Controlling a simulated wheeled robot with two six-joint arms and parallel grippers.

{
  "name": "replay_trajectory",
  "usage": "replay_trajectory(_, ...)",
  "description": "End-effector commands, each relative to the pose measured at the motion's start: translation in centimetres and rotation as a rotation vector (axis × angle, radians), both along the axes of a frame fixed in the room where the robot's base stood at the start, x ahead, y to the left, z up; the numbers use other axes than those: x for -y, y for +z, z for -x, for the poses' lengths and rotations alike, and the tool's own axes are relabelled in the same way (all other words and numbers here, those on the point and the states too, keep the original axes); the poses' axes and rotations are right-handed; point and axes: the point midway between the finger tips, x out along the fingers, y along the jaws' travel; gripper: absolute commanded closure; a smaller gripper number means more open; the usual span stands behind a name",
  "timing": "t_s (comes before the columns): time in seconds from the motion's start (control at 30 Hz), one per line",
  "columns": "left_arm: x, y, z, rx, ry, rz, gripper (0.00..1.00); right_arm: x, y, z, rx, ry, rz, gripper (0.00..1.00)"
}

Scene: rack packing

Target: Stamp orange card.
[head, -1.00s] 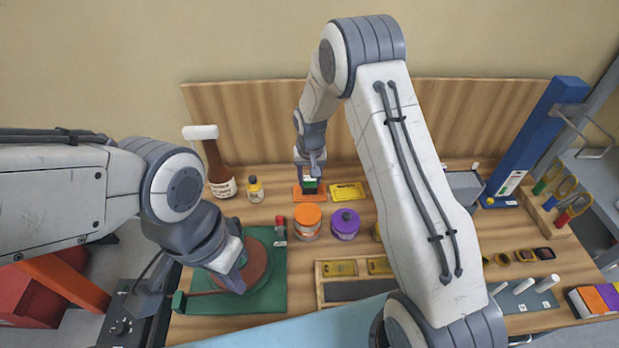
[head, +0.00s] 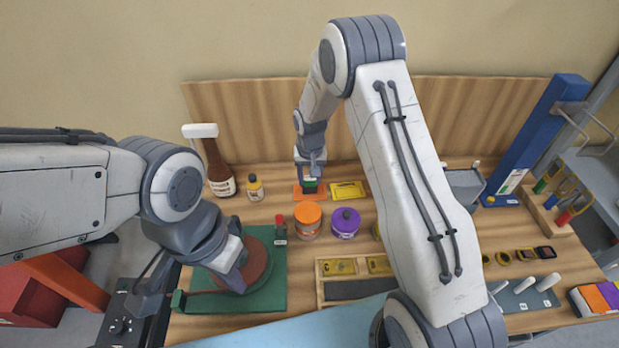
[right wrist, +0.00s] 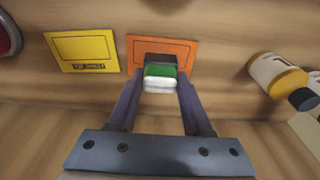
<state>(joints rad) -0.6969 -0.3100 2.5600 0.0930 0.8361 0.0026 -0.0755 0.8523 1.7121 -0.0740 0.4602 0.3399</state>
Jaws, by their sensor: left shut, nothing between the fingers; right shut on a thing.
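The orange card (head: 299,194) lies flat at the back of the table, left of the yellow card (head: 347,190). My right gripper (head: 311,181) is over the orange card and shut on a stamp with a green band, a white part and a dark base. In the right wrist view the stamp (right wrist: 161,75) sits between the fingers against the orange card (right wrist: 183,50); whether it touches the card is hard to tell. The yellow card (right wrist: 83,48) is beside it. My left gripper (head: 236,279) is shut and empty above the brown disc on the green board (head: 275,298).
An orange-lidded jar (head: 307,218) and a purple-lidded jar (head: 345,223) stand in front of the cards. A small yellow bottle (head: 255,189) and a large brown bottle (head: 219,170) stand to the left. A wooden tray (head: 318,290) lies at the front.

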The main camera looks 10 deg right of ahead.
Motion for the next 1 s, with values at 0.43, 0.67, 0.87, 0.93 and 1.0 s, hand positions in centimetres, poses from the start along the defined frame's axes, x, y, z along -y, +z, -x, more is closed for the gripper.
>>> replay_trajectory(0.43, 0.0, 0.0, 0.0, 0.0, 0.0, 0.0, 1.0, 0.0, -0.1, 0.1, -0.004, 0.0, 0.0, 0.86)
replay_trajectory(0.67, 0.0, 1.1, 0.0, 0.0, 0.0, 0.0, 1.0, 0.0, 1.3, 0.1, -0.003, 0.0, 0.0, 0.86)
replay_trajectory(0.87, 0.0, 2.2, 0.0, 0.0, 0.0, 0.0, 1.0, 0.0, 3.0, 0.1, -0.002, 0.0, 0.0, 0.86)
replay_trajectory(0.93, 0.0, 2.6, 0.0, 0.0, 0.0, 0.0, 1.0, 0.0, 3.6, 0.1, -0.002, 0.0, 0.001, 0.86)
replay_trajectory(1.0, 0.0, 3.0, 0.0, 0.0, 0.0, 0.0, 1.0, 0.0, 4.2, 0.1, -0.002, 0.0, 0.0, 0.86)
